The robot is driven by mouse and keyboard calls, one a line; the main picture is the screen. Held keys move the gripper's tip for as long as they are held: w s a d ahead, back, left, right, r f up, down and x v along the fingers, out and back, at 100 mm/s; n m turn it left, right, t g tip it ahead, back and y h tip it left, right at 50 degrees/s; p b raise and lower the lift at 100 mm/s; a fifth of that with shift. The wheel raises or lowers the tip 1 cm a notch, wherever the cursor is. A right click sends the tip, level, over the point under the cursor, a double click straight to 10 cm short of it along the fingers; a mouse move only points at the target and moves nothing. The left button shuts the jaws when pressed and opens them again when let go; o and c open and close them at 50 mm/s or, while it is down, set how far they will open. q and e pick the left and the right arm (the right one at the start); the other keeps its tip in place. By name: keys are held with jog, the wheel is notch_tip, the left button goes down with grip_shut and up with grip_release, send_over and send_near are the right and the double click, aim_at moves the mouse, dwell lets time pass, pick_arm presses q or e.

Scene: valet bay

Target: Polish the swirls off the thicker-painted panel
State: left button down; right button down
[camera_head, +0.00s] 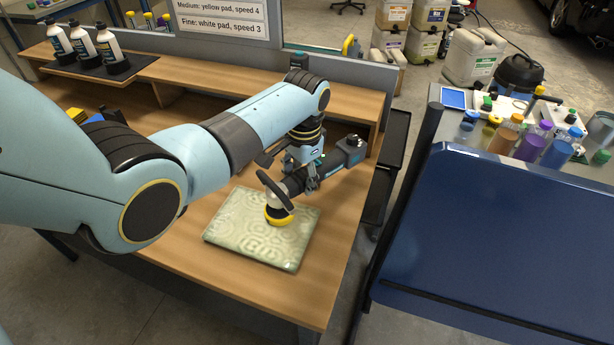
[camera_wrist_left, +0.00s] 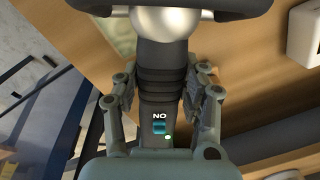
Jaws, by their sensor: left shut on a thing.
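A pale green panel (camera_head: 245,238) with swirl marks lies flat on the wooden bench (camera_head: 190,262). A black and teal polisher (camera_head: 295,186) with a yellow pad (camera_head: 279,215) stands over the panel, its pad at the panel's right-hand part. I cannot tell for sure whether the pad presses on it. My left gripper (camera_head: 306,160) is shut on the polisher's body. In the left wrist view the gripper's fingers (camera_wrist_left: 165,95) close around the dark body of the polisher (camera_wrist_left: 160,75), where a switch and a small green light show. My right gripper is not in view.
A sign (camera_head: 220,18) reads medium: yellow pad, speed 4, and fine: white pad, speed 3. Several bottles (camera_head: 82,48) stand on the back-left shelf. A large dark blue panel (camera_head: 500,240) is at the right, with coloured bottles (camera_head: 530,145) behind it. The bench front is clear.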

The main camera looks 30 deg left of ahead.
pick_arm(q)
jog(key=shift+a+r, duration=0.1)
jog(key=shift+a, duration=0.25)
jog(key=shift+a, duration=0.15)
jog(key=shift+s+a, duration=0.25)
jog(key=shift+a, duration=0.6)
jog(key=shift+a, duration=0.15)
jog(key=shift+s+a, duration=0.2)
jog(key=shift+a, duration=0.35)
jog(key=shift+s+a, duration=0.15)
jog(key=shift+a, duration=0.4)
jog(key=shift+a, duration=0.15)
jog(key=shift+s+a, duration=0.2)
jog(key=shift+a, duration=0.8)
jog(key=shift+a, duration=0.15)
